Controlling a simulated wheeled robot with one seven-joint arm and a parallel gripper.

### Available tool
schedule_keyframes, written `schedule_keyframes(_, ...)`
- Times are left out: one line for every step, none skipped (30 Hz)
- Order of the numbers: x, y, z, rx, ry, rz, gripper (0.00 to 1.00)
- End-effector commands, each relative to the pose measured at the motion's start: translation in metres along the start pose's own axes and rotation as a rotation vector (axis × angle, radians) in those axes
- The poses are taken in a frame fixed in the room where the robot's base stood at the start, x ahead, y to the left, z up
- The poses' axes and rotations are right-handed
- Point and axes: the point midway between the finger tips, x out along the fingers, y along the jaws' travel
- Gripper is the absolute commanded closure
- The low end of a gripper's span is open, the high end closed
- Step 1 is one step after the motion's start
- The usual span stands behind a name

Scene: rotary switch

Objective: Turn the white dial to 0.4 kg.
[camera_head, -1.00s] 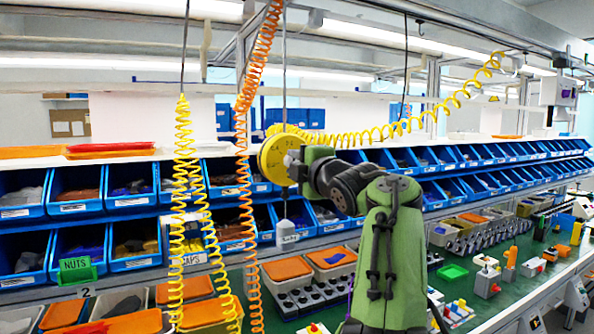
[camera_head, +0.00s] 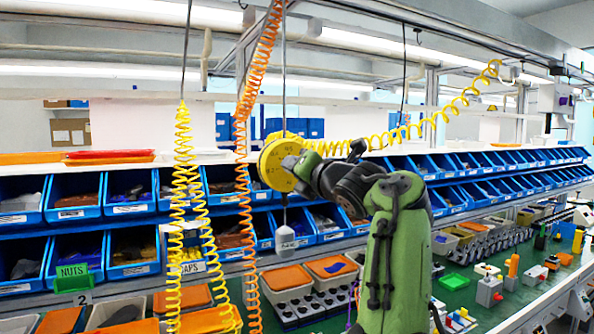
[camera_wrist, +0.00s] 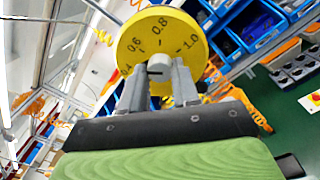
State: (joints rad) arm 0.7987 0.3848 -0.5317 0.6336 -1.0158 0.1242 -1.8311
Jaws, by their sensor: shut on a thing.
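The round yellow scale (camera_head: 270,168) hangs on a cable, with a small grey-white weight (camera_head: 285,238) below it. In the wrist view, the scale face (camera_wrist: 185,25) shows the numbers 0.6, 0.8 and 1.0, and part of 0.4 at its left edge. The white dial (camera_wrist: 159,66) sits at the middle of that face. My gripper (camera_wrist: 158,78) is shut on the white dial, a finger on each side. In the head view, my gripper (camera_head: 294,167) is against the scale's face and the dial is hidden. I cannot tell which number the dial points to.
Yellow coiled hose (camera_head: 182,210) and orange coiled hose (camera_head: 245,130) hang left of the scale. Rows of blue bins (camera_head: 77,197) stand behind. The green bench (camera_head: 510,300) at right holds small parts.

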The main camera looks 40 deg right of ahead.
Motion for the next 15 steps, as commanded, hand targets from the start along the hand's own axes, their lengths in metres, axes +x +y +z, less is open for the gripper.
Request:
schedule_keyframes(0.0004,-0.0007,-0.0003,-0.030,0.003,-0.001,1.00)
schedule_keyframes(0.0004,-0.0006,-0.0003,-0.048,0.003,-0.001,1.00)
schedule_keyframes(0.0003,-0.0005,-0.0003,-0.071,0.005,-0.001,1.00)
schedule_keyframes(0.0003,-0.0003,-0.0004,-0.086,0.006,0.000,1.00)
schedule_keyframes(0.0003,-0.0004,-0.0004,-0.101,0.007,0.000,1.00)
schedule_keyframes(0.0004,-0.0006,-0.0004,-0.118,0.008,-0.001,1.00)
schedule_keyframes(0.0004,-0.0007,-0.0004,-0.129,0.008,-0.001,1.00)
schedule_keyframes(0.0004,-0.0008,-0.0003,-0.141,0.008,-0.001,1.00)
schedule_keyframes(0.0004,-0.0007,-0.0002,-0.154,0.009,-0.001,1.00)
schedule_keyframes(0.0003,-0.0007,-0.0001,-0.162,0.009,-0.001,1.00)
schedule_keyframes(0.0003,-0.0007,-0.0001,-0.169,0.009,-0.001,1.00)
schedule_keyframes(0.0003,-0.0007,0.0000,-0.177,0.009,-0.001,1.00)
schedule_keyframes(0.0003,-0.0007,0.0000,-0.183,0.009,-0.001,1.00)
schedule_keyframes(0.0002,-0.0008,0.0001,-0.187,0.010,-0.001,1.00)
schedule_keyframes(0.0002,-0.0007,0.0001,-0.192,0.010,-0.001,1.00)
